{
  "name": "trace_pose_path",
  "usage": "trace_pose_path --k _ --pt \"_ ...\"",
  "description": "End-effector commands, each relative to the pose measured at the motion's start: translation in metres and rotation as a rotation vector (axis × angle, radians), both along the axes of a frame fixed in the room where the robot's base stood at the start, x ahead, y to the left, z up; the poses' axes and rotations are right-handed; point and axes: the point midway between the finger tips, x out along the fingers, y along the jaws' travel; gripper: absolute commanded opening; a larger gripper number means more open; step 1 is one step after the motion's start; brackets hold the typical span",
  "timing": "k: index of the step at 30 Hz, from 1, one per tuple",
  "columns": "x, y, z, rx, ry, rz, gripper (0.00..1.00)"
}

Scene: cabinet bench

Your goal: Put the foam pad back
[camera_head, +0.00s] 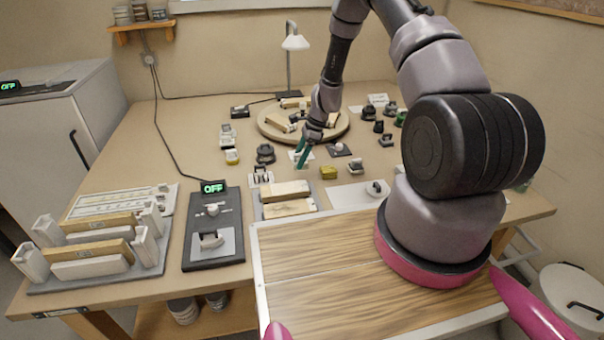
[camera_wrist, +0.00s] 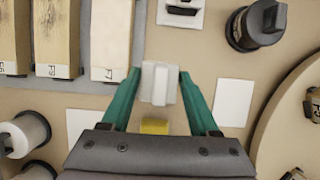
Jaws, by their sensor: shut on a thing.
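My gripper (camera_head: 303,158) has teal fingers and is low over the middle of the bench, in front of the round turntable. In the wrist view my gripper (camera_wrist: 161,88) is shut on a small white block (camera_wrist: 160,83), one finger on each side. The block may be the foam pad; no label confirms it. In the head view the held block is too small to make out clearly.
The round turntable (camera_head: 335,134) stands behind the gripper, bearing wooden blocks. A grey tray with labelled boards (camera_wrist: 55,38) is nearby. Black-capped pots (camera_wrist: 258,24) and white cards (camera_wrist: 236,102) lie around. A dark switch box (camera_head: 213,250) stands front left, beside a wooden board (camera_head: 330,245).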

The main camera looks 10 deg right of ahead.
Motion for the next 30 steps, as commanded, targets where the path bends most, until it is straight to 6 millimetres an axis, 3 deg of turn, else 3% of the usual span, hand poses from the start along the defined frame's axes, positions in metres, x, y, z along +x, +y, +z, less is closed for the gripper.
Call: trace_pose_path --k 14,25,26,27,30 --pt "0.0 0.0 -0.055 0.001 0.001 -0.001 0.09" --pt "0.0 0.0 -0.06 0.0 -0.001 0.0 0.09" --pt "0.0 0.0 -0.061 0.0 -0.001 0.0 0.65" --pt "0.0 0.0 -0.06 0.0 -0.002 0.0 0.74" --pt "0.0 0.0 -0.06 0.0 -0.001 0.0 0.74"
